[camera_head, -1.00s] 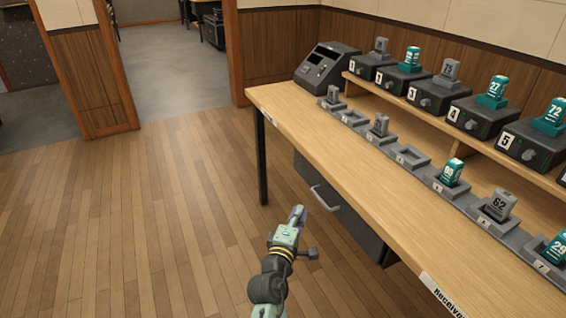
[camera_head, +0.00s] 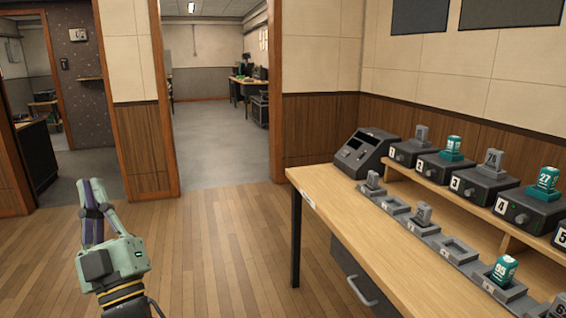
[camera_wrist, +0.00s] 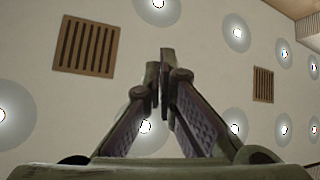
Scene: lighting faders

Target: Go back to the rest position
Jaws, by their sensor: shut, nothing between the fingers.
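My gripper (camera_head: 93,187) is at the lower left of the head view, over the wood floor and well apart from the desk. It points up, and its fingers are shut with nothing between them. In the wrist view my gripper (camera_wrist: 161,75) shows its two fingers meeting at the tips, against the ceiling with its round lights and vents.
A wooden desk (camera_head: 335,225) stands at the right with a drawer under it. On it are a grey console (camera_head: 366,154), several numbered boxes and a row of trays, some holding teal or grey blocks. A doorway opens behind. The floor between is clear.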

